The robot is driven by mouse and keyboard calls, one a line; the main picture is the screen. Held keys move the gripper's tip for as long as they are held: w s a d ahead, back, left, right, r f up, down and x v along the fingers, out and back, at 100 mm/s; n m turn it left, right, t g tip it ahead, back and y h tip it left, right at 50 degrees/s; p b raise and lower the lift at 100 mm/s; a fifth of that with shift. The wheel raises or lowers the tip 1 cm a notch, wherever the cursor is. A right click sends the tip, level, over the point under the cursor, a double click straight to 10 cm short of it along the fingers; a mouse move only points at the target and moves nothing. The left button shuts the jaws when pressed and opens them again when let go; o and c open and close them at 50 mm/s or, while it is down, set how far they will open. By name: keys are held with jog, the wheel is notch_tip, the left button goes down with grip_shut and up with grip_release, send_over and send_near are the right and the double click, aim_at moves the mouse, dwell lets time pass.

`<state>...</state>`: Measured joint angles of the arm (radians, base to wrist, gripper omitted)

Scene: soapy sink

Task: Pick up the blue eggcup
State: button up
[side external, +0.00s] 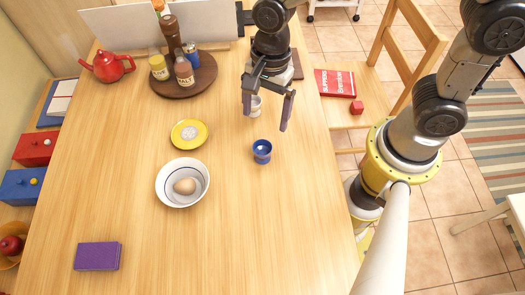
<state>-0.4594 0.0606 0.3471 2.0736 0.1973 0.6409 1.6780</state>
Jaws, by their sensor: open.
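A blue eggcup (262,151) stands upright on the wooden table, right of the middle and close to the table's right side. My gripper (265,112) is open above the table, a little behind the eggcup in the picture. Its two fingers point down and apart, and the right fingertip is nearest the eggcup. A small white cup (255,103) shows between the fingers; I cannot tell how far below them it is. The blue eggcup is apart from the gripper and fully visible.
A white bowl (164,196) with an egg (184,186) and a yellow saucer (181,139) are left of the eggcup. A round dark tray (207,84) with bottles stands behind. A purple box (97,256) lies front left. The table's front middle is clear.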

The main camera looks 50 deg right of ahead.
send_over(262, 153)
jog(key=f, duration=0.7)
jog(key=shift+s+d+f, duration=0.1)
jog(key=shift+s+f, duration=0.1)
jog(key=shift+f, duration=0.2)
jog(key=shift+w+f, duration=0.15)
jog(key=shift+f, duration=2.6)
jog(key=c, duration=1.5)
jog(key=shift+o, duration=0.2)
jog(key=shift+r, duration=0.15)
